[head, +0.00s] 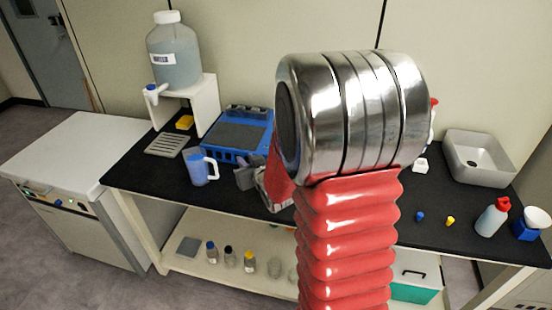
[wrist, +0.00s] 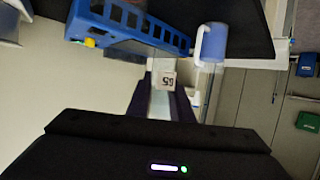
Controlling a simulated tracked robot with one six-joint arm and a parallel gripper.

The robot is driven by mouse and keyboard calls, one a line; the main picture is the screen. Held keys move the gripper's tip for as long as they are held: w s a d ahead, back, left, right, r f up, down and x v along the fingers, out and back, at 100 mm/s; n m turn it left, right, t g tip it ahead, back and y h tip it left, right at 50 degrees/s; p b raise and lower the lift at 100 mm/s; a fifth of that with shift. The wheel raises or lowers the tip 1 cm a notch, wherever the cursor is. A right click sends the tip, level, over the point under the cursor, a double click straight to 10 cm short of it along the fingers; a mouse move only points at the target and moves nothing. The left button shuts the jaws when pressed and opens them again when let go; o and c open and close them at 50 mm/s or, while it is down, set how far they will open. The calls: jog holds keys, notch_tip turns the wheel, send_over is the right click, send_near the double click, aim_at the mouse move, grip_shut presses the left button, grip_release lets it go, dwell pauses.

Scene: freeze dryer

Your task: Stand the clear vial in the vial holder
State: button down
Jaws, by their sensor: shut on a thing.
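My gripper (wrist: 163,95) shows at the lower middle of the wrist view, its two dark fingers shut on the clear vial (wrist: 163,78). The vial carries a pale label with dark marks, and its lower part is hidden between the fingers. In the head view my gripper (head: 248,176) is partly hidden behind my own red and silver arm, in front of a blue slotted frame (head: 228,154) with a dark grey top. This frame also shows in the wrist view (wrist: 130,25), apart from the vial. I cannot tell whether it is the vial holder.
A blue jug (head: 198,168) stands just left of my gripper on the black bench.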

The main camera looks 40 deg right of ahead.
jog(key=w+a+n+y, duration=0.1)
jog(key=w+a+y, duration=0.1)
jog(key=a, duration=1.6)
jog(key=shift+a+r+n+y, duration=0.2)
jog(key=shift+n+y, duration=0.1)
jog(key=shift+n, duration=0.1)
